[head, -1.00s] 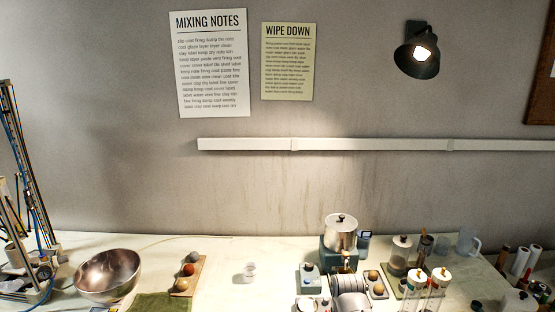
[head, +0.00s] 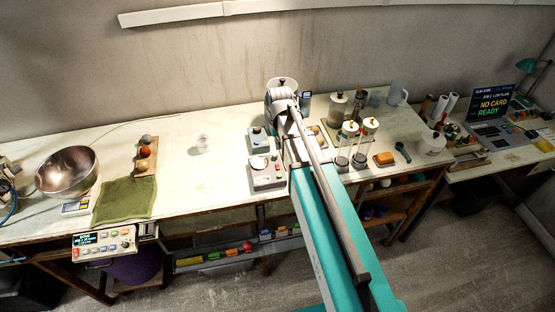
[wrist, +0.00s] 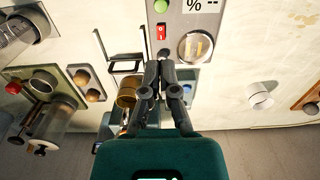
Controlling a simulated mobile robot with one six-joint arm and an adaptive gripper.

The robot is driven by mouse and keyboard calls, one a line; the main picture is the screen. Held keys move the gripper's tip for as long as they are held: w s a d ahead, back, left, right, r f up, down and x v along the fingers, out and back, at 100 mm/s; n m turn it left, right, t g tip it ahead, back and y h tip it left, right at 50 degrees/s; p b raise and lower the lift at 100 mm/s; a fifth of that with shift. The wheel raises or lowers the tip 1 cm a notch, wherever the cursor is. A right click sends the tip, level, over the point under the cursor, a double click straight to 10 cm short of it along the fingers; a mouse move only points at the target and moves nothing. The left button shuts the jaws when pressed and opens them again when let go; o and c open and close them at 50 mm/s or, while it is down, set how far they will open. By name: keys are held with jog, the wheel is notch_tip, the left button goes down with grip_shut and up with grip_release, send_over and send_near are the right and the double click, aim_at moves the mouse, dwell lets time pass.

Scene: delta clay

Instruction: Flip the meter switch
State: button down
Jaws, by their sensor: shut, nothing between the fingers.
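The meter (wrist: 178,22) is a grey box in the wrist view, with a "% --" display, a round green button and a round dish (wrist: 196,47). Its switch (wrist: 161,32) is a small red rocker with white marks; which way it is set is too small to tell. My gripper (wrist: 163,54) is shut and empty, its fingertips over the meter's edge just below the switch in the picture. Whether they touch the meter is unclear. In the head view the meter (head: 267,173) stands near the bench's front edge, left of my arm, which hides my fingers.
A smaller teal box (head: 258,141) stands behind the meter. A white cup (head: 203,143) stands to the left on clear bench. Glass cylinders (head: 360,145) and jars stand to the right. A steel bowl (head: 67,172) and green cloth (head: 125,200) lie far left.

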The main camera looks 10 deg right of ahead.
aim_at(278, 168)
jog(key=shift+w+r+p, duration=0.15)
jog(key=shift+w+r, duration=0.15)
jog(key=shift+w, duration=0.3)
jog(key=shift+w+r+p, duration=0.15)
jog(key=shift+w+r, duration=0.1)
jog(key=shift+w, duration=0.3)
jog(key=shift+f, duration=0.15)
notch_tip(278, 168, down, 14)
jog(key=b, duration=1.4)
jog(key=shift+s, duration=0.1)
